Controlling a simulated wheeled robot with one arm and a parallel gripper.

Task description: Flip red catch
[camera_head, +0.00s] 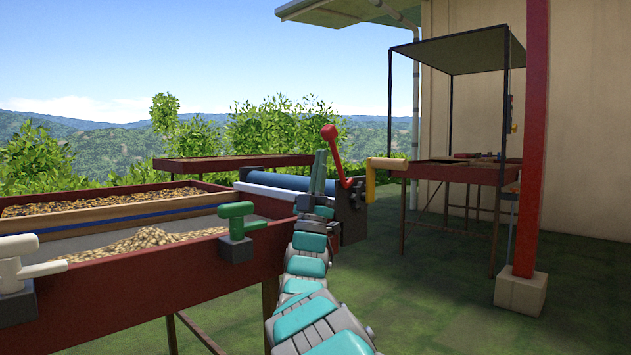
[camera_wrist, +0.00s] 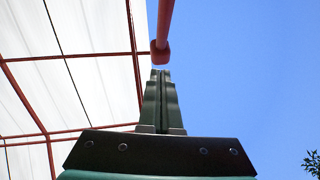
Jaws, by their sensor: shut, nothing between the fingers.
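The red lever with a round knob (camera_head: 329,132), which looks like the red catch, rises tilted from the dark mount at the right end of the blue roller. My gripper (camera_head: 319,154) is shut and empty, pointing up just left of the lever, with its tips a little below the knob. In the wrist view a red rod with a thick end (camera_wrist: 160,52), seemingly the same lever, comes down from the top to just beyond the shut fingertips (camera_wrist: 160,72). I cannot tell whether they touch.
A yellow handle (camera_head: 388,164) sticks out right of the lever. The blue roller (camera_head: 285,181) lies behind my arm. A green catch (camera_head: 237,220) and a white catch (camera_head: 18,262) sit on the red bean table's edge. A red post (camera_head: 533,140) stands at right.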

